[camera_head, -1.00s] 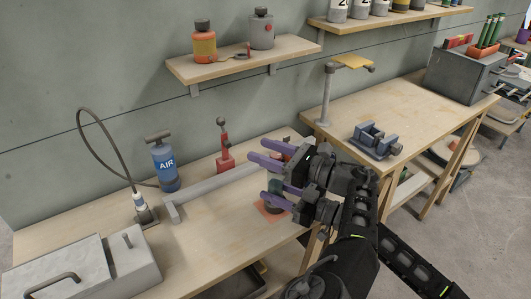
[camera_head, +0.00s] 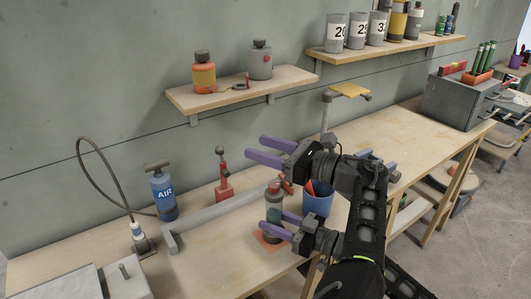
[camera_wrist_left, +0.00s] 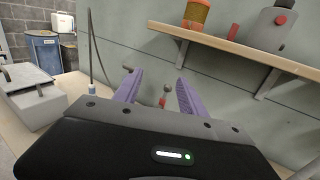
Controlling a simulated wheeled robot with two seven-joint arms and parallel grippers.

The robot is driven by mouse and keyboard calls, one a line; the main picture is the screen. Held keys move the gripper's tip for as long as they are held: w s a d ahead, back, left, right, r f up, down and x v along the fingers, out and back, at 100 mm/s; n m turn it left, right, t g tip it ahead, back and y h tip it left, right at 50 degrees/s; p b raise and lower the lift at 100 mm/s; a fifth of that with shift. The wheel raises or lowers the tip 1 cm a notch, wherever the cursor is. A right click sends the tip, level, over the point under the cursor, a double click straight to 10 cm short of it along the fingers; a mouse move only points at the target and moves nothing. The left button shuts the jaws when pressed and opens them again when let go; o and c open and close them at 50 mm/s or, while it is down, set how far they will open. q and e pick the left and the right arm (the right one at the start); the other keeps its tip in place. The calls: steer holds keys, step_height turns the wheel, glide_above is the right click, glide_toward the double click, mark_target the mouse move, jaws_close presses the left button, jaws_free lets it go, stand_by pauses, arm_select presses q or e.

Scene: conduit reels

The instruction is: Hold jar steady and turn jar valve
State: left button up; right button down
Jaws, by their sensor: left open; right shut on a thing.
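The jar (camera_head: 274,208) is a dark greenish cylinder with a red top, standing upright on an orange mat (camera_head: 266,239) near the bench's front edge. My right gripper (camera_head: 273,222) is shut on the jar at its lower body, one purple finger crossing its front. My left gripper (camera_head: 270,151) is open and empty, above the jar and clear of its top. Its two purple fingers show apart in the left wrist view (camera_wrist_left: 156,88). A small orange-red part (camera_head: 287,186) shows just right of the jar's top; its link to the jar is unclear.
A blue bin (camera_head: 317,201) stands close right of the jar. A grey bar (camera_head: 215,211), a red lever device (camera_head: 222,180) and a blue AIR pump (camera_head: 162,192) are to the left. A wall shelf (camera_head: 240,92) with two containers is above. Bare wood lies left of the mat.

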arm_select(q)
steer(key=w+a+f+n+g+h, duration=0.1)
steer(key=w+a+f+n+h, duration=0.1)
steer(key=a+f+n+h, duration=0.55)
steer(key=w+a+f+n+g+h, duration=0.1)
steer(key=w+a+f+g+h, duration=0.2)
steer(key=a+f, duration=0.8)
steer(key=s+d+r+n+t+h, duration=0.55)
steer(key=r+n+t+h, duration=0.35)
steer(key=n+t, duration=0.2)
steer(key=s+d+m+h, duration=0.1)
steer(key=s+d+h, duration=0.4)
steer(key=s+d, duration=0.4)
steer(key=shift+d+f+t, duration=0.15)
steer(key=shift+d+t, duration=0.15)
steer(key=shift+d, duration=0.85)
steer(key=shift+m, duration=0.25)
